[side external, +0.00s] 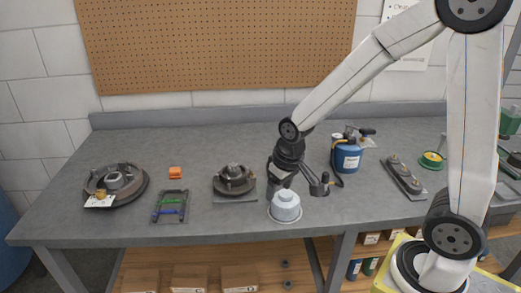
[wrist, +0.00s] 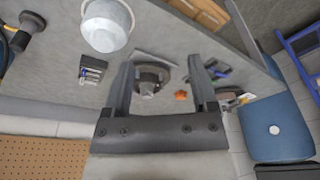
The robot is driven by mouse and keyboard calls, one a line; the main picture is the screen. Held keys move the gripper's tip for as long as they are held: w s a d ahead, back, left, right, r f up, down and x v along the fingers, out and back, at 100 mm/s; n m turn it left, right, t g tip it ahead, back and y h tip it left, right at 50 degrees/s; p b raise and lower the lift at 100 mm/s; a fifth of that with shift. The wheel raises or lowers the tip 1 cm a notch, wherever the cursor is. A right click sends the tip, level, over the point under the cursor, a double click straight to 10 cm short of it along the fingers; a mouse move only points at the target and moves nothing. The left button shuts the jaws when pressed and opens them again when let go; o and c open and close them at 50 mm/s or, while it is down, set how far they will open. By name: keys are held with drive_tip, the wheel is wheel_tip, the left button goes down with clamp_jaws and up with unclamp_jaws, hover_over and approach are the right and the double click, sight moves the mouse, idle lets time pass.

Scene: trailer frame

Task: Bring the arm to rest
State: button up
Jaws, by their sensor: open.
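My gripper (side external: 277,178) hangs over the middle of the workbench (side external: 230,226), just above and behind a white lidded jar (side external: 285,207) in the side view. In the wrist view my gripper (wrist: 160,64) has its two dark fingers spread apart with nothing held between them. The jar (wrist: 107,24) shows beyond the fingers, up and to the left. A dark hub (side external: 234,179) on the bench is seen in line between the fingers, farther off. Whether the gripper touches the jar is hard to tell.
A brake drum (side external: 115,184), an orange block (side external: 175,173) and a small rack (side external: 170,206) lie to the left. A blue torch canister (side external: 347,156), a grey block with studs (side external: 404,178) and a green-yellow roll (side external: 432,161) are to the right. A pegboard (side external: 215,45) hangs behind.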

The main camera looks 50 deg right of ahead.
drive_tip(key=s+f+n, duration=0.1)
drive_tip(key=s, duration=0.5)
drive_tip(key=shift+s+a, duration=0.4)
drive_tip(key=shift+a, duration=0.05)
drive_tip(key=shift+w, duration=0.1)
idle(0.5)
